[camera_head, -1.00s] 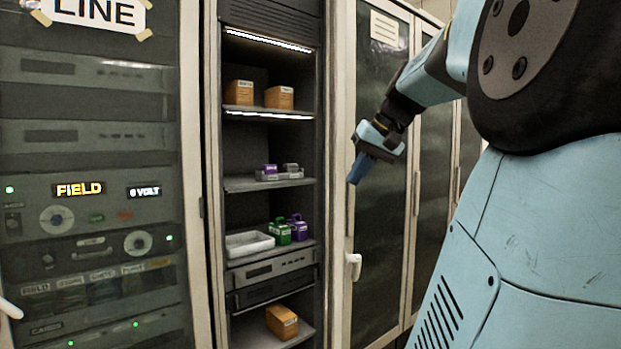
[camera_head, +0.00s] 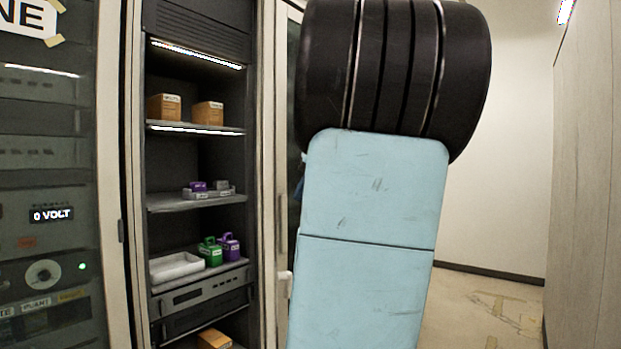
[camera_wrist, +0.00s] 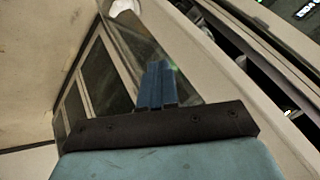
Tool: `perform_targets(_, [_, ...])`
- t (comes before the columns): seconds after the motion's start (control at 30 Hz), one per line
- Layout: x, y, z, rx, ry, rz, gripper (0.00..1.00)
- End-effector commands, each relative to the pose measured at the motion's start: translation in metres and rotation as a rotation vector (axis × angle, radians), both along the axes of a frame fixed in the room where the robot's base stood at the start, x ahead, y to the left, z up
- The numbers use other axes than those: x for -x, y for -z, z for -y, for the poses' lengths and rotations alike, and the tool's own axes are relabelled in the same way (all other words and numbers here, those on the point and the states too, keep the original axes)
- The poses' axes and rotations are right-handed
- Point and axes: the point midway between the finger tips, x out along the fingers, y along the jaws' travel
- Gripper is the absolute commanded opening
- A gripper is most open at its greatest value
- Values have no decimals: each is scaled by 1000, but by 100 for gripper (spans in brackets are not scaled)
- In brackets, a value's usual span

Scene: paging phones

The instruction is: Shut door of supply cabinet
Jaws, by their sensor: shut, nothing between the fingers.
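The supply cabinet (camera_head: 258,130) stands open-fronted at left centre in the head view, its shelves exposed. Just right of the opening is a pale-framed glass door (camera_head: 283,225) with a white handle (camera_head: 287,285); my arm covers most of it, and I cannot tell its angle. In the wrist view a glass panel (camera_wrist: 133,45) with a pale frame lies beyond my gripper (camera_wrist: 160,68), with a white handle-like part (camera_wrist: 123,6) at the top. My gripper's blue fingers are together and empty; contact with the panel is unclear. My arm mostly hides the gripper in the head view.
Shelves hold orange boxes (camera_head: 207,113), a small tray (camera_head: 208,194), a white tray (camera_head: 176,267), and a green (camera_head: 210,250) and a purple item (camera_head: 229,246). A glass-fronted rack (camera_head: 45,180) stands left. Open floor (camera_head: 480,310) lies right, before a pale wall (camera_head: 585,180).

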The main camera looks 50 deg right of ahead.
Motion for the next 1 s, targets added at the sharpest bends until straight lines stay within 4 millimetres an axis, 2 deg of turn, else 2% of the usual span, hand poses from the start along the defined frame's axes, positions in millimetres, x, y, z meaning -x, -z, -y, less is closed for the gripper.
perform_targets(0.07, [-8, 11, -2, -2, 0, -3, 0])
perform_targets(0.33, [-28, 9, -27, 1, -2, -1, 0])
perform_targets(1.0, [-35, 8, -37, 0, 18, -1, 0])
